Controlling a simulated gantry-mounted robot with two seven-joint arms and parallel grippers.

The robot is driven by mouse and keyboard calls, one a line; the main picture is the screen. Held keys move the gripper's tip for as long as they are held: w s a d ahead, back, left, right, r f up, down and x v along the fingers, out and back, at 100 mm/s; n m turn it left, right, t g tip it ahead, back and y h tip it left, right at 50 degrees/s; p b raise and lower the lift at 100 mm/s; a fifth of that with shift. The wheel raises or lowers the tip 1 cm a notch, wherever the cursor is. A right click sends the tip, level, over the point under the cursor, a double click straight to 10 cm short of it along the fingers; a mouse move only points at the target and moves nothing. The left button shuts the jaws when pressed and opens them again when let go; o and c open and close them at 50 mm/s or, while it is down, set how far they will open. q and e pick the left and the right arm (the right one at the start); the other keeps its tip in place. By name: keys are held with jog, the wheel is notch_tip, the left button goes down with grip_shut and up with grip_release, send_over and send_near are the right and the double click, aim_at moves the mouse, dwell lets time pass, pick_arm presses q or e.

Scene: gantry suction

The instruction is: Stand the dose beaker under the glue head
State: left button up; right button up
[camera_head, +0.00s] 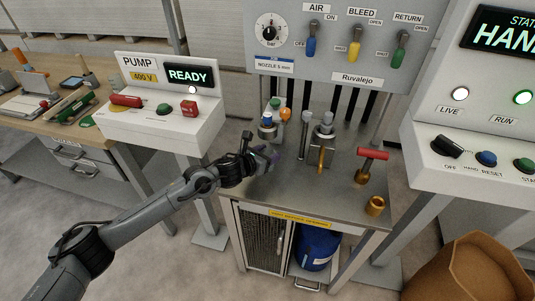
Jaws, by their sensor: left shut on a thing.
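My left gripper (268,157) is over the left part of the steel bench top (290,185), in front of a cluster of blue, green and orange fittings (270,122). It is shut on a small, faint see-through thing at its fingertips, which I take as the dose beaker; the fingers mostly hide it. To the right of the gripper stands a metal fitting with a brass spout (322,150), which may be the glue head. The gripper is apart from this fitting. I cannot tell whether the beaker touches the bench. My right gripper is out of view.
A red-handled brass valve (369,163) and a brass cup (376,206) stand on the bench's right side. The bench top's front middle is clear. The pump box (160,110) is at left, the control panel (470,145) at right. A blue drum (315,246) sits below.

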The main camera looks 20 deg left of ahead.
pick_arm(q)
jog(key=shift+f, duration=0.15)
jog(key=o, duration=1.1)
